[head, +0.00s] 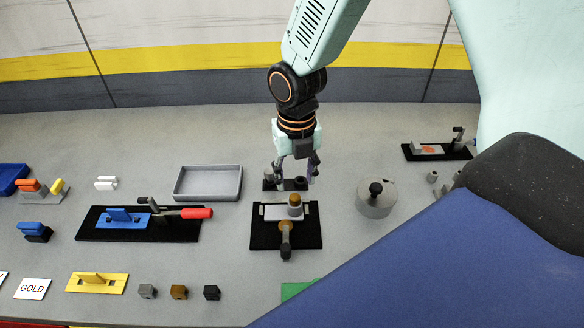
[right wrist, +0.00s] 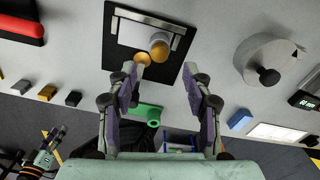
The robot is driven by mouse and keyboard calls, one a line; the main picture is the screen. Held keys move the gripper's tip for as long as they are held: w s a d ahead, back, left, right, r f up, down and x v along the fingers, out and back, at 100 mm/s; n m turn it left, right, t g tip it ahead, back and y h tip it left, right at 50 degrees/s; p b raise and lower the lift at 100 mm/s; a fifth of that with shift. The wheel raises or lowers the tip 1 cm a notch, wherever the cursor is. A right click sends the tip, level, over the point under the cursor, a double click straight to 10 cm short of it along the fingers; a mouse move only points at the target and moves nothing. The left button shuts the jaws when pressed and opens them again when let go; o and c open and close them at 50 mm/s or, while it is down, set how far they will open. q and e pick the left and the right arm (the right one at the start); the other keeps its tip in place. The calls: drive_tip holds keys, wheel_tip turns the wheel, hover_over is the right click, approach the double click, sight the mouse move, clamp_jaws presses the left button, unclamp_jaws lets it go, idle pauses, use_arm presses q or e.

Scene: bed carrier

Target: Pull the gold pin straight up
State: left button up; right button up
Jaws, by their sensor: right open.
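A black mat (head: 258,236) holds a pale plate between metal rails. An upright post with a gold-brown top (head: 295,199) stands on it, and this post also shows in the right wrist view (right wrist: 159,46). Just in front is a second gold knob (head: 285,225), round in the right wrist view (right wrist: 143,58), with a dark handle. I cannot tell which of the two is the gold pin. My right gripper (head: 293,170) is open and empty, apart from both. In the right wrist view its fingers (right wrist: 160,92) are spread below them.
A grey tray (head: 208,183) and a blue fixture with a red handle (head: 196,213) are to the left. A round grey pot (head: 375,204) is to the right. A blue surface fills the lower right.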

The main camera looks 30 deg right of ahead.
sight(295, 197)
wheel_tip(295, 197, down, 6)
drive_tip(key=shift+r, duration=0.1)
drive_tip(key=shift+s, duration=0.1)
drive_tip(key=shift+w, duration=0.2)
drive_tip(key=c, duration=0.4)
drive_tip(key=shift+s, duration=0.15)
drive_tip(key=c, duration=0.6)
clamp_jaws()
drive_tip(key=shift+o, duration=1.4)
unclamp_jaws()
clamp_jaws()
